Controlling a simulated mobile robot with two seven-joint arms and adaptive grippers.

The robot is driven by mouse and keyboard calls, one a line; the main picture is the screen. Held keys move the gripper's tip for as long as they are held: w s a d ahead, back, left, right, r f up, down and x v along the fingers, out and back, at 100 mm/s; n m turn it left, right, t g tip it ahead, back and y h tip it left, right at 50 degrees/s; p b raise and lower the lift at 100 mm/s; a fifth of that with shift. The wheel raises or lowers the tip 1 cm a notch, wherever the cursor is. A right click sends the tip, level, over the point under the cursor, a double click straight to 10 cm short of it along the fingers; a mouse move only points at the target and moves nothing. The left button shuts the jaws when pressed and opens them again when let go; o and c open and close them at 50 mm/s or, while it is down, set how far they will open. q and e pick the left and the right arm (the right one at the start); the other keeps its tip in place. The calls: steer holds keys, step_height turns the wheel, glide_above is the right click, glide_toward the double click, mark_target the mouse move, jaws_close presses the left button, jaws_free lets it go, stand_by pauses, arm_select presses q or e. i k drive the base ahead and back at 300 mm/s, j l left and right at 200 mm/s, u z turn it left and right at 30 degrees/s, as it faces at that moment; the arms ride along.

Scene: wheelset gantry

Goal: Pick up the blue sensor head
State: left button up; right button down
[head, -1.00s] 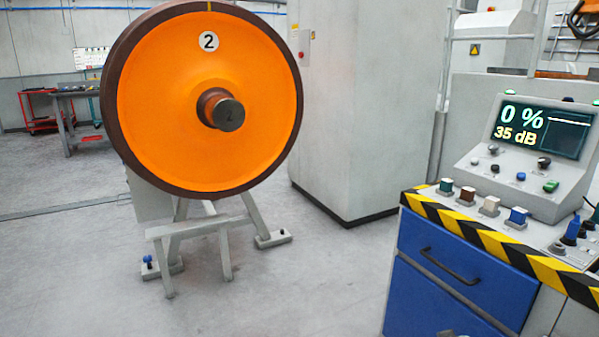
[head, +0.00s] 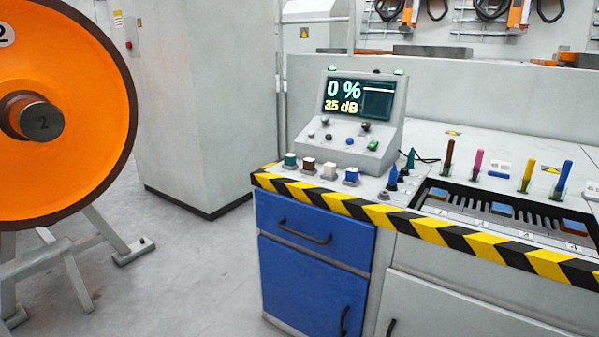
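A small blue block on a pale base (head: 351,176), which looks like the blue sensor head, stands on the bench top behind the striped edge. It is at the right end of a row with a green block (head: 290,160), a brown block (head: 309,165) and a white block (head: 329,171). A blue upright piece (head: 392,180) stands a little to its right; I cannot tell what it is. Neither of my grippers is in view.
A console with a lit screen (head: 358,100) stands behind the row. A slotted tray (head: 490,207) and several coloured handles are to the right. A blue drawer cabinet (head: 313,232) is below. An orange wheel (head: 75,110) on a stand is at left, with open floor between.

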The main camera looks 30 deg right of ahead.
mark_target(351, 175)
steer(key=z, duration=1.7)
steer(key=i+j+z, duration=0.1)
steer(key=i, duration=0.2)
steer(key=i+j+z, duration=0.1)
steer(key=i, duration=0.25)
steer(key=j, duration=0.1)
